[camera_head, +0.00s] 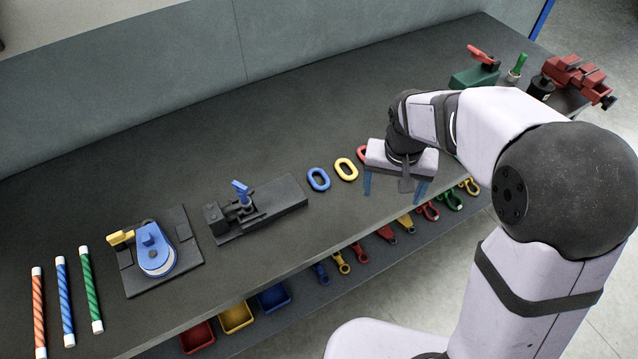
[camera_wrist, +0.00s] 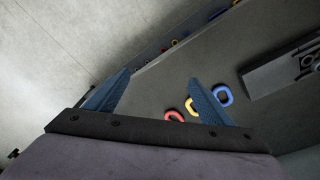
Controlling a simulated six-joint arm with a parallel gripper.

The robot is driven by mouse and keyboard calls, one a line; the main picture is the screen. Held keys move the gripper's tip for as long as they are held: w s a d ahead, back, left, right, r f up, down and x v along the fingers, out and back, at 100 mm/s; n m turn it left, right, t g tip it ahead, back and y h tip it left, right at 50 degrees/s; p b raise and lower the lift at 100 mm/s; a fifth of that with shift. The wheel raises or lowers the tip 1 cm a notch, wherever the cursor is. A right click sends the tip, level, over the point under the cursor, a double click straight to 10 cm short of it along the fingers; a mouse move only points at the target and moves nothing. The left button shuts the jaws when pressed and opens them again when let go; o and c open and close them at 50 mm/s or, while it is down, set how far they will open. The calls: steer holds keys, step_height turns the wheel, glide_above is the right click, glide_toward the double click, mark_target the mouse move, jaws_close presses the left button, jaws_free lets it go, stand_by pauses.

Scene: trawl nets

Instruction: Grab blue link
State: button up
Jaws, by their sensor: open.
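The blue link (camera_head: 311,177), an oval ring, lies flat on the dark bench left of the yellow link (camera_head: 339,166). In the wrist view the blue link (camera_wrist: 230,97) shows just right of a finger. My gripper (camera_head: 394,188) is open and empty, near the bench's front edge, to the right of the blue link and apart from it. In the wrist view the two blue fingers of my gripper (camera_wrist: 160,77) stand wide apart. The red link (camera_head: 361,152) is partly hidden by my gripper in the head view.
A dark fixture with a blue clamp (camera_head: 240,192) stands left of the links. A round blue device on a plate (camera_head: 155,250) and several striped rods (camera_head: 64,300) lie farther left. A red vise (camera_head: 575,75) stands at the far right. The bench behind the links is clear.

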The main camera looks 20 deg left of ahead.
steer(key=w+a+f+b, duration=0.1)
steer(key=w+a+f, duration=0.25)
steer(key=a, duration=0.55)
steer(key=t+b, duration=0.2)
glide_toward(319, 180)
steer(key=shift+w+d+f+g+p, duration=0.15)
steer(key=shift+w+f+p, duration=0.1)
steer(key=shift+f+p, duration=0.35)
steer(key=shift+w+d+f+g+p, duration=0.15)
steer(key=shift+w+f+p, duration=0.15)
steer(key=shift+p, duration=0.35)
steer(key=shift+p+x, duration=0.8)
steer(key=shift+x, duration=1.2)
steer(key=shift+a, duration=0.2)
steer(key=c, duration=1.4)
